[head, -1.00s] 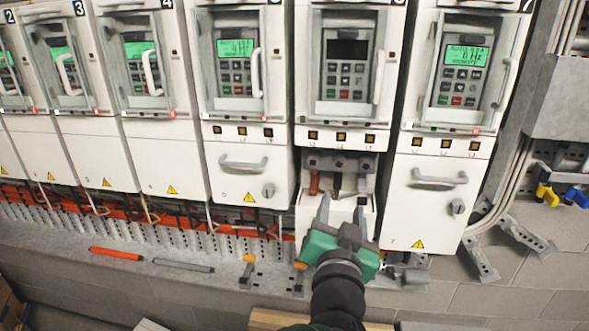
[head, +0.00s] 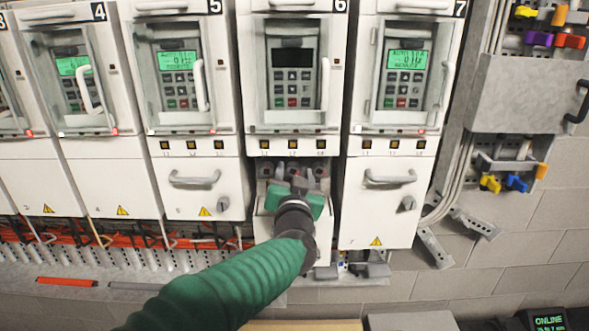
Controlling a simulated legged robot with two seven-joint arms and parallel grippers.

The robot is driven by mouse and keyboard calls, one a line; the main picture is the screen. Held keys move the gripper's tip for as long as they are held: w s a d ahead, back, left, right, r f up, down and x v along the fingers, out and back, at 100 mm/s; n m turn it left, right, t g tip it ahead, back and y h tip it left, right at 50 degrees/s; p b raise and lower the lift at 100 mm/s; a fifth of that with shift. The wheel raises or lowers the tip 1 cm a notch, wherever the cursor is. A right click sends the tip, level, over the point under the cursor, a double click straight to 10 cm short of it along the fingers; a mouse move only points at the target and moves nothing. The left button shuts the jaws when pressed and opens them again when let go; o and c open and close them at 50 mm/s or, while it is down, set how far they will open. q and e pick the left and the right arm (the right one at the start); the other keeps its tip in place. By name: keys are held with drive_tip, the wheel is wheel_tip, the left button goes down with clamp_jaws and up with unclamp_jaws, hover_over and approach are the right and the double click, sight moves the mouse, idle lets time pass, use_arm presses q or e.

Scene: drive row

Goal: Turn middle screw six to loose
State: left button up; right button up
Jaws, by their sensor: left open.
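Drive six (head: 292,110) has a dark display, and its lower front is open, without the cover its neighbours have. In the opening a dark terminal row (head: 266,171) runs below three small amber-dark squares. The middle screw of six lies behind or between my gripper's fingers; I cannot make out its head or its setting. My left gripper (head: 298,182), green and grey, is open and reaches up into this opening, with its fingertips at the terminal row. I cannot tell whether they touch the screw. My right gripper is not in view.
Drives five (head: 180,75) and seven (head: 403,75) have lit green displays and closed lower covers with handles. A red-orange tool (head: 67,281) lies on the ledge at the left. A grey box (head: 525,93) and coloured clips (head: 515,183) are on the wall at the right.

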use_arm(q)
drive_tip(key=shift+a+r, duration=0.2)
drive_tip(key=shift+r, duration=0.05)
drive_tip(key=shift+w+a+f, duration=0.1)
drive_tip(key=shift+w, duration=0.05)
drive_tip(key=shift+w+f, duration=0.1)
drive_tip(key=c, duration=0.4)
drive_tip(key=shift+d, duration=0.2)
clamp_jaws()
